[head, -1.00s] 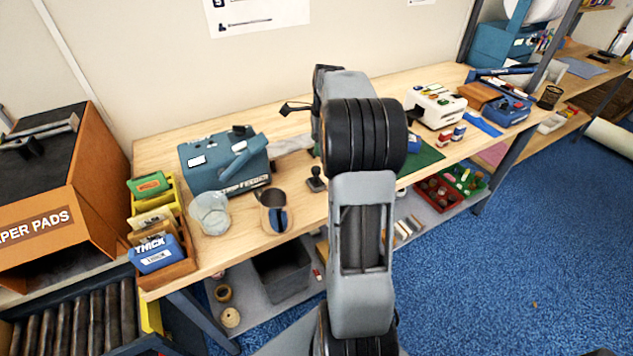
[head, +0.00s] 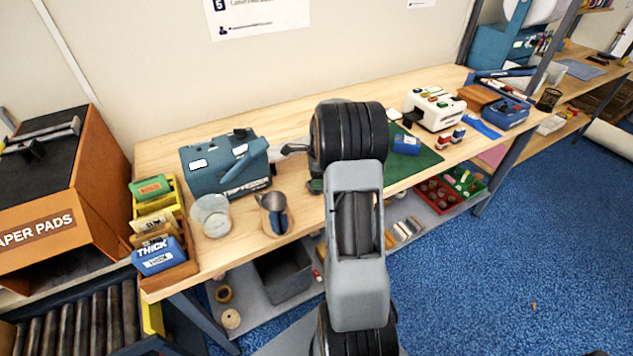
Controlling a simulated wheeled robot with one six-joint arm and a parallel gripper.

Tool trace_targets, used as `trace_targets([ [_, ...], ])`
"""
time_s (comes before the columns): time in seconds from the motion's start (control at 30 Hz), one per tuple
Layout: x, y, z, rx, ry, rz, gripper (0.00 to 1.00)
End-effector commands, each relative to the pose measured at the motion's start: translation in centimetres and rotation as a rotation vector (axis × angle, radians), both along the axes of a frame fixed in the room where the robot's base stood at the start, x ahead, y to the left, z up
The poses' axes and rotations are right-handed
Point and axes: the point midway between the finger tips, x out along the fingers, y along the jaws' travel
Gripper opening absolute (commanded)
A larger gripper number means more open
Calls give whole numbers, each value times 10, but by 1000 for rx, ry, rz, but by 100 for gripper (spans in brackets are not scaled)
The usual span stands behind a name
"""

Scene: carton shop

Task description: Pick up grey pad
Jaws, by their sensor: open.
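My gripper (head: 292,149) shows only in part, as a dark finger at the left of my arm's black wrist joint. It is low over the bench, close to the right end of the teal machine. The rest of it is hidden behind my arm. A small grey flat patch (head: 276,154) lies beside the teal machine, by the visible finger. It may be the grey pad, but too little shows to be sure. I cannot tell whether the finger touches it. No held object shows.
The teal machine (head: 224,166), a clear cup (head: 211,216) and a metal jug (head: 274,215) stand left of my arm. A green mat (head: 418,160) with a blue block (head: 406,144) lies right, before a white machine (head: 435,107). A carton (head: 95,195) stands far left.

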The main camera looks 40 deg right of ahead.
Motion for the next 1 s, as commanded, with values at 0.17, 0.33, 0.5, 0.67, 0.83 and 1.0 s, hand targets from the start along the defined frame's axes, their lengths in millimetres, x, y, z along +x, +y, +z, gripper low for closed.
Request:
trace_targets([
  [0.17, 1, 1, -7, -1, -1, 0, 64],
  [0.33, 1, 1, -7, -1, -1, 0, 64],
  [0.5, 1, 1, -7, -1, -1, 0, 50],
  [0.67, 1, 1, -7, -1, -1, 0, 35],
  [0.83, 1, 1, -7, -1, -1, 0, 18],
  [1.0, 1, 1, -7, -1, -1, 0, 10],
])
